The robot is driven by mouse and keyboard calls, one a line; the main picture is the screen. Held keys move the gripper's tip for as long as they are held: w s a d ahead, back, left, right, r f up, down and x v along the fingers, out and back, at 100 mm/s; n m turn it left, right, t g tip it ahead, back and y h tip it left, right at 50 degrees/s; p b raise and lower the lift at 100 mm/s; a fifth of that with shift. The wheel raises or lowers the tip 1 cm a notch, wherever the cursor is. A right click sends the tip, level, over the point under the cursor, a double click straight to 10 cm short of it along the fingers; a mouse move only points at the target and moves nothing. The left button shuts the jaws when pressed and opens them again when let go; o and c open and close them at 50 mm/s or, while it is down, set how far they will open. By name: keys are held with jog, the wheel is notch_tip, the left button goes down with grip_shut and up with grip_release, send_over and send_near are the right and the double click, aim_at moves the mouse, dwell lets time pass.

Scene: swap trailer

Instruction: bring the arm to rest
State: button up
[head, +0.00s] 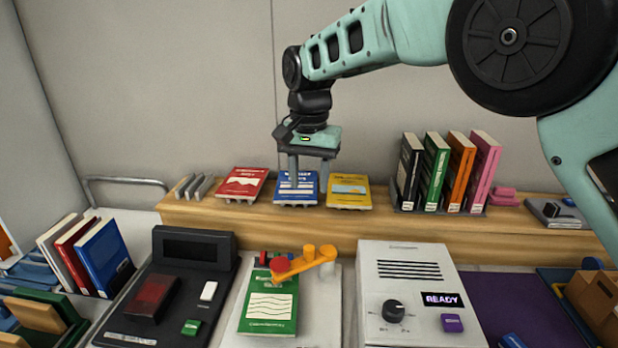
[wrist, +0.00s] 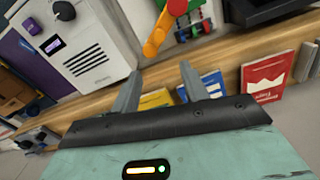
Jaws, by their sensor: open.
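My gripper (head: 308,177) points down at the wooden shelf, its two fingers apart in front of the blue book (head: 297,190). In the wrist view my gripper (wrist: 160,82) shows two spread fingers with nothing between them. The red book (head: 243,183) lies to the left of the blue one and the yellow book (head: 348,191) to the right. Whether a fingertip touches the blue book, I cannot tell. My arm stretches in from the upper right.
The wooden shelf (head: 400,227) also bears several upright books (head: 440,165). Below it stand a black device (head: 190,245), a green book (head: 268,312) under an orange arm (head: 305,262), and a white machine (head: 410,262) reading READY. Books stand upright at left (head: 105,258).

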jog(key=s+d+f+n, duration=0.1)
jog(key=s+d+n, duration=0.2)
jog(key=s+d, duration=0.3)
jog(key=s+d+f+n, duration=0.1)
jog(key=s+d+n, duration=0.3)
jog(key=s, duration=1.2)
jog(key=s+d+f+n, duration=0.2)
jog(key=s+d+n, duration=0.1)
jog(key=s+d, duration=0.5)
jog(key=s, duration=0.3)
jog(key=shift+y, duration=0.3)
jog(key=shift+s, duration=0.1)
